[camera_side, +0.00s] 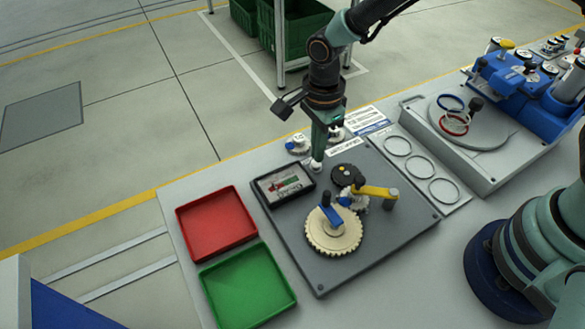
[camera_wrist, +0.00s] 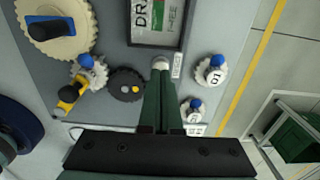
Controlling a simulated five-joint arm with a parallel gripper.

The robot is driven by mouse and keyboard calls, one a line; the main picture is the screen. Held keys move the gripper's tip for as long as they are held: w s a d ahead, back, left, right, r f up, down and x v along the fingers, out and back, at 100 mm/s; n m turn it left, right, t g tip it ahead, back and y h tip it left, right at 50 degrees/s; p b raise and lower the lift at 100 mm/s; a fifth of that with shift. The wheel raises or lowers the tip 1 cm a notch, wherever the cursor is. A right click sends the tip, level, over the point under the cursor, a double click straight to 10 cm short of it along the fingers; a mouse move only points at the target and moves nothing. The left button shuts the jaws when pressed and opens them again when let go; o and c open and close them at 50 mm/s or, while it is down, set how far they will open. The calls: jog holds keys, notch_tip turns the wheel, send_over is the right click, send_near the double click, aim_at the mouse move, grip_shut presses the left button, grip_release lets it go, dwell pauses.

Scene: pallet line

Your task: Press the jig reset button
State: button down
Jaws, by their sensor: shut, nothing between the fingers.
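The jig is a dark grey plate (camera_side: 385,238) on the bench. It carries a display (camera_side: 283,184), a large cream gear (camera_side: 334,240) with a blue handle, a small white gear and a dark disc (camera_side: 345,175). My gripper (camera_side: 317,160) is shut, pointing down beside the display's right corner. In the wrist view its fingertips (camera_wrist: 160,72) meet a pale round piece (camera_wrist: 160,62) by a small white label (camera_wrist: 177,65). I cannot tell whether this piece is the reset button or the fingertip ends. No separate button shows; the fingers may hide it.
A yellow lever (camera_side: 376,191) stands over the small gear. White gears with blue knobs, one marked 01 (camera_wrist: 211,73), sit near the plate's far edge. A red tray (camera_side: 215,224) and a green tray (camera_side: 248,287) lie to the left. A blue machine (camera_side: 520,85) stands right.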

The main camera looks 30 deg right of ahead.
jog(key=shift+f, duration=0.65)
jog(key=shift+f, duration=1.1)
jog(key=shift+r, duration=0.1)
notch_tip(320, 180, up, 15)
jog(key=shift+w+a, duration=0.15)
jog(key=shift+w, duration=0.1)
